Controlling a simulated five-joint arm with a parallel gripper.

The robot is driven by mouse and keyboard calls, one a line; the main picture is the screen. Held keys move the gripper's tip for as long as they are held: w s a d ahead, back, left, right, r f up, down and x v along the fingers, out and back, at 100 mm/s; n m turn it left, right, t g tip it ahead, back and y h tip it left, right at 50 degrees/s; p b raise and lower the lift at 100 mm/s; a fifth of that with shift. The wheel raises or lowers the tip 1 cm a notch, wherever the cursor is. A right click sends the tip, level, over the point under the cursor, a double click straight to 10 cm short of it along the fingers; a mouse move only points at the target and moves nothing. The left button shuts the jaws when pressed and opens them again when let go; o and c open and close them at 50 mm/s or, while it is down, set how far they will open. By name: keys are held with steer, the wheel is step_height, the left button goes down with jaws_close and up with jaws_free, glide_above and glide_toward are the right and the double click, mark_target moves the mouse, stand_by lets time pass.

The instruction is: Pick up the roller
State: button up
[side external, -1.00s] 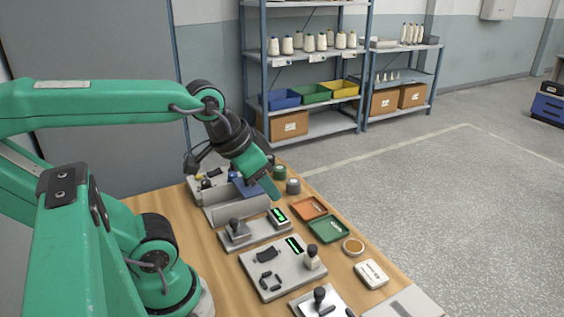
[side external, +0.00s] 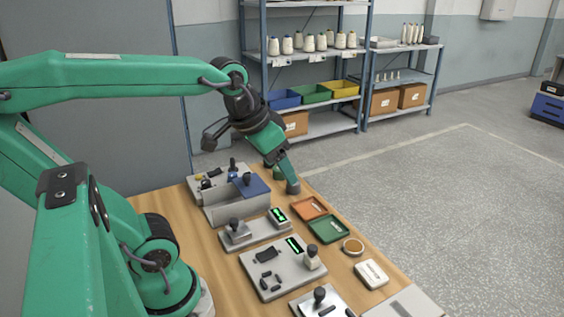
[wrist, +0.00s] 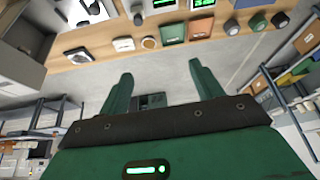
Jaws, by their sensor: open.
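A short grey cylinder (side external: 294,187), possibly the roller, stands near the far right table edge in the side view. In the wrist view a small grey round piece (wrist: 231,27) lies beside the orange tray, seemingly the same thing. A green cylinder (side external: 277,173) stands just behind it, and it shows in the wrist view (wrist: 258,22).
An orange tray (side external: 309,208) and a green tray (side external: 328,229) lie in front of the cylinders. A grey box with a blue top (side external: 252,187) stands to the left. Devices with knobs (side external: 285,268) fill the middle. The floor right of the table is clear.

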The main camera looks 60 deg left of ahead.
steer(key=w+a+n+g, duration=0.3)
steer(key=w+a, duration=1.5)
steer(key=a, duration=0.1)
steer(key=a+f, duration=0.6)
steer(key=a, duration=0.2)
steer(key=w+a+f+n+g, duration=0.1)
steer(key=a+f, duration=0.5)
steer(key=a, duration=0.2)
steer(key=w+a+f+n+g, duration=0.1)
steer(key=a+f, duration=0.5)
steer(key=a, duration=0.2)
steer(key=shift+a+f, duration=0.1)
steer(key=shift+s+a+f, duration=0.15)
steer(key=shift+a+f, duration=0.1)
steer(key=shift+f, duration=1.35)
steer(key=shift+f, duration=0.1)
steer(key=shift+s+f, duration=0.1)
steer(key=shift+f, duration=2.35)
